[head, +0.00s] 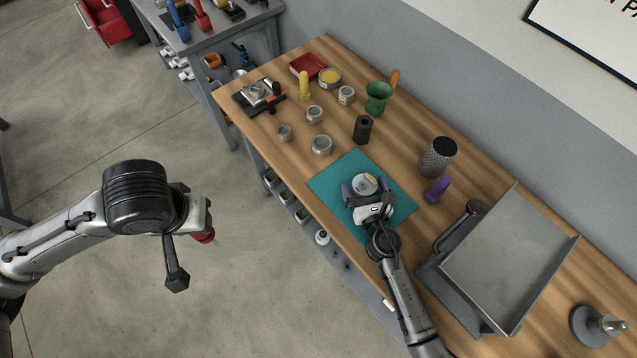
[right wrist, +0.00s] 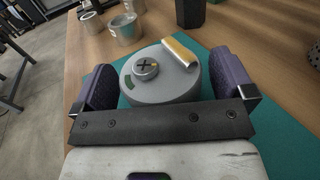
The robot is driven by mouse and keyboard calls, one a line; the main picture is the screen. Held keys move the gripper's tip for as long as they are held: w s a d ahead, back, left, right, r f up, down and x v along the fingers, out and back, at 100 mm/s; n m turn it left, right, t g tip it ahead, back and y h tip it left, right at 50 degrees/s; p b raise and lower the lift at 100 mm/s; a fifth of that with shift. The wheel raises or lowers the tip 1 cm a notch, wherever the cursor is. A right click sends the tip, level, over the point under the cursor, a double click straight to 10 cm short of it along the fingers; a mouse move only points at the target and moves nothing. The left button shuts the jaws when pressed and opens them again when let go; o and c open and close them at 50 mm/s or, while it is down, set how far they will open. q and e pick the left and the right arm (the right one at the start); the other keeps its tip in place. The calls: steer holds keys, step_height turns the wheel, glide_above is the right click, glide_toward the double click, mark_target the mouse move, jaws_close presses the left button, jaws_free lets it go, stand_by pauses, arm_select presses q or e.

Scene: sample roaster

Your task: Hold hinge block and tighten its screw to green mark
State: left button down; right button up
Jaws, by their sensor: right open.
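The hinge block (head: 364,184) is a round grey piece on a teal mat (head: 330,184). In the right wrist view the hinge block (right wrist: 165,88) carries a small round screw (right wrist: 145,69) with a dark cross slot and a yellow mark. A green mark (right wrist: 128,82) lies on the block beside the screw, and a brass-coloured barrel (right wrist: 179,53) stands out at its other side. My right gripper (head: 367,190) is open, its purple fingers on either side of the block, with a gap visible at the right. My left gripper (head: 204,236), with red tips, hangs over the floor, left of the bench.
A purple-handled item (head: 437,189) and a knurled dark cylinder (head: 437,158) stand right of the mat. A black holder (head: 362,129) and several small tins stand behind it. A large grey metal tray (head: 508,260) fills the bench's near right.

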steer(key=shift+d, duration=0.1)
steer(key=shift+c, duration=0.3)
steer(key=c, duration=1)
steer(key=o, duration=1)
steer(key=shift+o, duration=0.2)
steer(key=shift+r+p, duration=0.3)
steer(key=shift+r, duration=0.05)
steer(key=shift+c, duration=0.2)
steer(key=c, duration=1)
steer(key=shift+c, duration=0.2)
